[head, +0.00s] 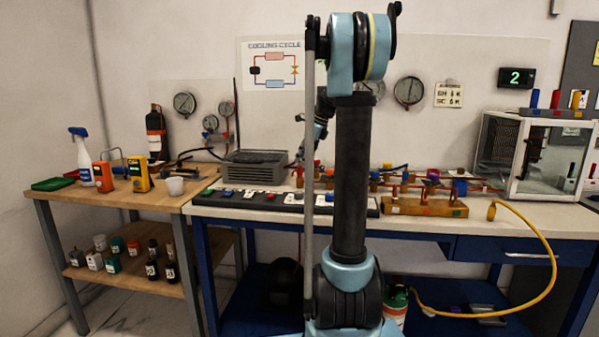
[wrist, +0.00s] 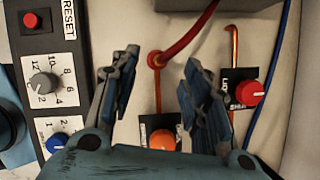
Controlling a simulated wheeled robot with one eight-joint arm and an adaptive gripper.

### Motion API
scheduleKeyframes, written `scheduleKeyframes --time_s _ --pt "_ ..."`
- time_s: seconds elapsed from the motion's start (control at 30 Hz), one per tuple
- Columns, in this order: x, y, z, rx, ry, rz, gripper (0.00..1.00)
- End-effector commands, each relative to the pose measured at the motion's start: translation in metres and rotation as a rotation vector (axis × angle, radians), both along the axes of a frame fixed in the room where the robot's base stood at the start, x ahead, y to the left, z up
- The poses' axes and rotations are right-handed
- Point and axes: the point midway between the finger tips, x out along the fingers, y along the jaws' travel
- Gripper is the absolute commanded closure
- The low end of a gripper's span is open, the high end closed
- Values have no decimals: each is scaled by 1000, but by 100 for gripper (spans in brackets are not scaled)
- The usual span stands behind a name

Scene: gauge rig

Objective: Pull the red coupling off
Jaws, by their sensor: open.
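The red coupling (wrist: 157,59) is a small round red fitting at the end of a thick red hose (wrist: 188,32), in the upper middle of the wrist view. It sits at the top of a thin copper pipe. My gripper (wrist: 160,60) is open, one finger on each side of the coupling in the picture. Neither finger visibly touches it, and I cannot tell the height gap. In the head view my arm hides most of my gripper, and I cannot make out the coupling for certain.
An orange knob (wrist: 162,140) lies between the finger bases, and a red knob (wrist: 250,92) is right of the right finger. A control panel (wrist: 45,60) with dials is at left. A blue cable (wrist: 272,75) runs at right. A grey finned unit (head: 258,168) stands on the bench.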

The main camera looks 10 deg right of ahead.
Motion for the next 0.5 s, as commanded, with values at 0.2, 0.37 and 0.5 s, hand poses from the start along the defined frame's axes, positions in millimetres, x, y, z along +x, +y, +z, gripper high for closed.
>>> scheduleKeyframes --time_s 0.2,0.37,0.5 --pt "7 11 -31 1 1 0 57" --pt "10 16 -47 0 0 1 57" --pt "12 18 -54 1 1 0 57"
